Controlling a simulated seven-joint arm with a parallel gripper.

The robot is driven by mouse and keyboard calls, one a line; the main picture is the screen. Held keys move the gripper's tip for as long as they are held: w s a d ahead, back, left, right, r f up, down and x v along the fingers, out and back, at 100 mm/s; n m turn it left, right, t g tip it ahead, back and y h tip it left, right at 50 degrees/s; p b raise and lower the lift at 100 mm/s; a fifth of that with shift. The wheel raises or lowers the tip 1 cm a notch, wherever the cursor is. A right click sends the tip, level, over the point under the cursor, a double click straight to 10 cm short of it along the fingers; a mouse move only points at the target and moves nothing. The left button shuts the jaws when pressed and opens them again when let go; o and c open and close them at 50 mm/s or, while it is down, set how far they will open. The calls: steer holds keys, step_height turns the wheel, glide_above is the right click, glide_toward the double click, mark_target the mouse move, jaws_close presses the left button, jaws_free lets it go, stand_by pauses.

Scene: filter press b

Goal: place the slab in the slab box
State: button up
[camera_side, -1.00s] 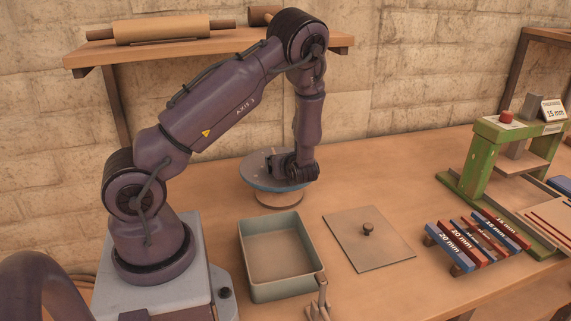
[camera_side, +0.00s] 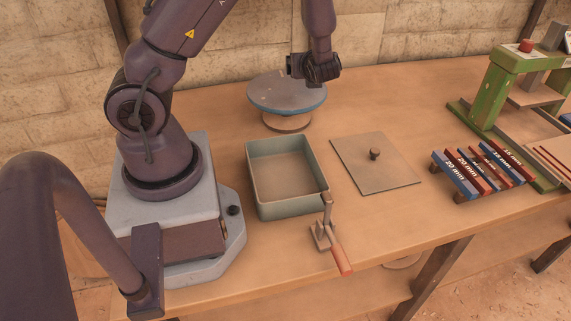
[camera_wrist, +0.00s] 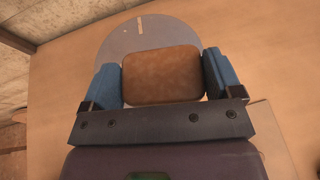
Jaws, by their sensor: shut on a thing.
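The slab (camera_wrist: 162,75) is a brown block with rounded corners. In the wrist view it sits between the two blue jaws of my gripper (camera_wrist: 164,72), which is shut on it. In the side view my gripper (camera_side: 315,68) is at the right part of the round grey-blue turntable (camera_side: 280,92), above it; the slab cannot be made out there. The slab box (camera_side: 258,187) is an open, empty grey-green tray on the bench in front of the turntable. The disc also shows beyond the slab in the wrist view (camera_wrist: 130,38).
A flat plate with a knob (camera_side: 375,165) lies right of the box. A red-handled lever clamp (camera_side: 328,235) stands at the box's front right corner. Labelled red and blue bars (camera_side: 480,170) and a green press (camera_side: 500,85) stand farther right. Bench between the box and turntable is clear.

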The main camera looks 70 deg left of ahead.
steer(key=s+d+f+m, duration=0.1)
steer(key=s+d+f, duration=0.1)
steer(key=d+f, duration=0.45)
steer(key=n+g, duration=0.2)
glide_above(284, 174)
steer(key=a, duration=0.3)
step_height(284, 174, down, 3)
steer(key=shift+n, duration=0.3)
steer(key=shift+s+d+f, duration=0.15)
steer(key=shift+f, duration=1.8)
steer(key=shift+s+d+f, duration=0.1)
steer(key=shift+f, duration=1.8)
steer(key=shift+f, duration=0.15)
steer(key=o, duration=0.9)
